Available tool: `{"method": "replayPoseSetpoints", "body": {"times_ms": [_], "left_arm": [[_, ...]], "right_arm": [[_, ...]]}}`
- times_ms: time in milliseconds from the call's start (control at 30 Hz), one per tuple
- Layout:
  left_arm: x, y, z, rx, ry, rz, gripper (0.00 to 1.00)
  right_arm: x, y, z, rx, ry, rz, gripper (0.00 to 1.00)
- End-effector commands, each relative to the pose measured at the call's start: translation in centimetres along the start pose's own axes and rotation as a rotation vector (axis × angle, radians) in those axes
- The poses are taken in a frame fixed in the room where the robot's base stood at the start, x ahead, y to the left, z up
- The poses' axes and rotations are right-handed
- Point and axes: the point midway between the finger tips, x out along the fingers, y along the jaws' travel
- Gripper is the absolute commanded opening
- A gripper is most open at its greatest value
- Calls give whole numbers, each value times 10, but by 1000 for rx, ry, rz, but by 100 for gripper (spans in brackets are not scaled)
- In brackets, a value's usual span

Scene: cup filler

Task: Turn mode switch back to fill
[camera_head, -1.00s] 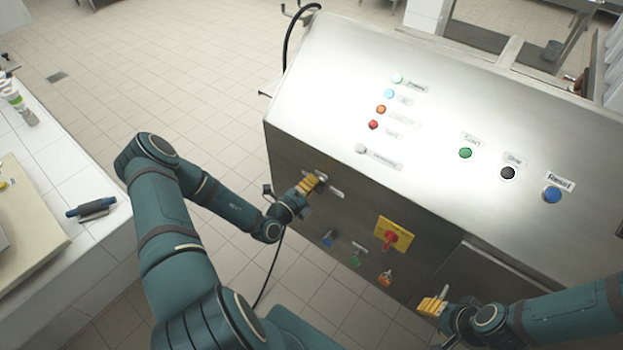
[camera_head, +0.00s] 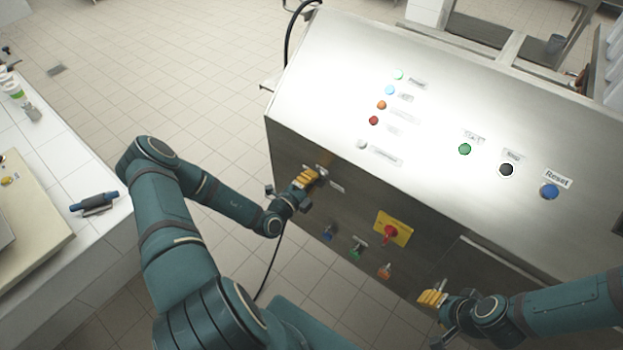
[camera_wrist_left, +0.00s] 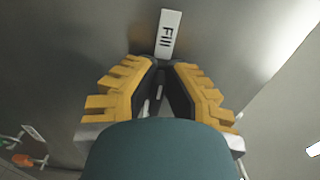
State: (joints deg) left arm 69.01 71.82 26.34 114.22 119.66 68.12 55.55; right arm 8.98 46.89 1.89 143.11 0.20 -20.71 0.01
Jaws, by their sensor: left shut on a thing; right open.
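The mode switch is on the front panel of the steel machine, mostly hidden behind my left gripper (camera_head: 305,179). My left gripper is shut on the switch, with its yellow fingers against the panel. In the left wrist view the gripper (camera_wrist_left: 160,85) has its dark fingertips around the switch knob, just below a white label reading "Fill" (camera_wrist_left: 169,33). The knob's exact angle cannot be told. My right gripper (camera_head: 432,298) is open and empty, in front of the lower right of the panel.
A yellow plate with a red rotary switch (camera_head: 391,231) is to the right on the panel, above blue (camera_head: 328,233), green (camera_head: 356,252) and orange (camera_head: 385,271) fittings. Coloured buttons line the sloped top. A white tiled counter (camera_head: 95,235) stands at the left.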

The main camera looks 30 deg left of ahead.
Motion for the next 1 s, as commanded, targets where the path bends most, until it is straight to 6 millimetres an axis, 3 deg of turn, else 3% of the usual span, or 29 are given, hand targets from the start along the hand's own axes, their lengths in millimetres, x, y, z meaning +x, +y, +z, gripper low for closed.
{"method": "replayPoseSetpoints", "body": {"times_ms": [67,100,167,567,667,1000], "left_arm": [[0,0,-1,0,2,0,0],[0,0,-1,0,2,0,22],[0,0,-1,0,2,0,41],[-5,0,0,1,1,1,41],[-17,0,1,1,-1,1,41],[-85,0,0,1,-1,2,41]], "right_arm": [[0,0,0,0,0,0,47],[0,0,0,0,0,0,47],[0,0,0,0,0,0,47],[0,0,0,0,1,0,47],[0,0,0,0,1,0,47],[0,0,0,0,0,0,47]]}}
